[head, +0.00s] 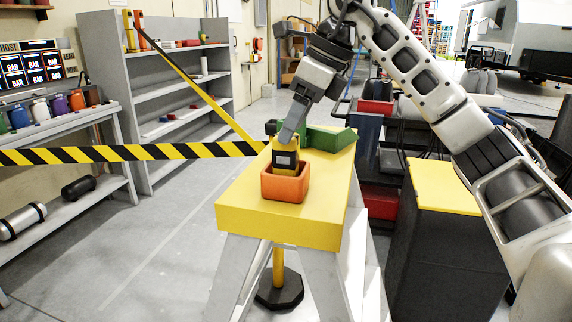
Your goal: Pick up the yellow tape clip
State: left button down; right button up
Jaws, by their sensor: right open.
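An orange open box (285,188) sits on the yellow top of a sawhorse-like stand (240,207). A yellow and dark piece with a grey face (286,160), which looks like the yellow tape clip, stands upright in the box and rises above its rim. My right gripper (288,138) reaches down from above, its fingers at the top of this piece. The gripper is open; whether the fingers touch the piece cannot be told. The lower part of the piece is hidden by the box's front wall. My left gripper is not in view.
A green object (325,139) lies just behind the box on the stand. Yellow-black barrier tape (130,153) runs in from the left, ending beside the stand. A grey shelf (160,95) stands at the back left, a black cabinet with yellow top (445,190) at the right.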

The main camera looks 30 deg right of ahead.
aim_at(282, 146)
jog(key=x, duration=0.5)
jog(key=shift+s+a, duration=0.1)
jog(key=shift+a, duration=0.25)
jog(key=c, duration=1.1)
